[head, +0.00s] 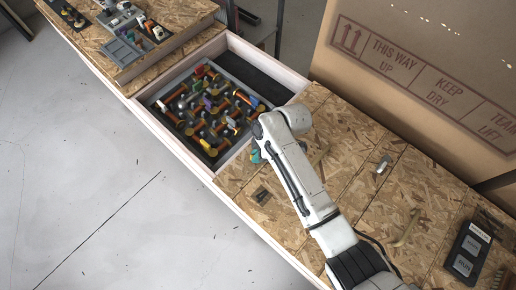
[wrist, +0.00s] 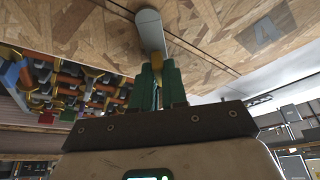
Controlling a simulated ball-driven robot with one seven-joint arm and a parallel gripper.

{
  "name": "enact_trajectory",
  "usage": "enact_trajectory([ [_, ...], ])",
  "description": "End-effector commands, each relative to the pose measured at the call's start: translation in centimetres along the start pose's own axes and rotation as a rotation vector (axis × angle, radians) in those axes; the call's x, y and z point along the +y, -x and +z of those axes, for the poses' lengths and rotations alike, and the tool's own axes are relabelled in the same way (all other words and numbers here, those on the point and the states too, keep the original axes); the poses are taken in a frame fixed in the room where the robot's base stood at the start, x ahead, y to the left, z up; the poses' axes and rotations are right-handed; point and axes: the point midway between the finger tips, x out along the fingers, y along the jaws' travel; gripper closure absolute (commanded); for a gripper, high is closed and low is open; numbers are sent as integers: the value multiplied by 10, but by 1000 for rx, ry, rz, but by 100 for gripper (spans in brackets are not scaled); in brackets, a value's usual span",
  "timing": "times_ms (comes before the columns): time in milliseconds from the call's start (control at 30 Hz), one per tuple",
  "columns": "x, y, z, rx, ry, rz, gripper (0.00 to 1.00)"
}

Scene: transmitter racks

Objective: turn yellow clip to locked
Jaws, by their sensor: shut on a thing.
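My gripper (wrist: 158,68) has green fingers that are shut on a grey round-ended bar (wrist: 150,30), which sticks out past the fingertips in the wrist view. A yellow-brown strip (wrist: 178,88) shows at the fingers; I cannot tell what it belongs to. In the head view my green fingers (head: 256,153) show beside my arm, just right of the open drawer; the arm hides most of the gripper. The drawer insert holds several coloured clips with orange bars, including a yellow one (head: 254,101). I cannot tell which yellow clip is the task's, nor its position.
The open drawer (head: 168,146) has a pale rim. A chipboard worktop (head: 350,130) lies right of it, with a small dark block (head: 262,196), a metal piece (head: 383,165) and a black box (head: 467,252). A large cardboard box (head: 420,75) stands behind. Left floor is clear.

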Motion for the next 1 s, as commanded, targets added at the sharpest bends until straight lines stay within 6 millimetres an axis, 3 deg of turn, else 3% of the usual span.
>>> enact_trajectory([
  [600, -6, -2, -1, -3, -512, 207, 100],
  [1000, -7, -3, -1, -3, -694, 284, 100],
])
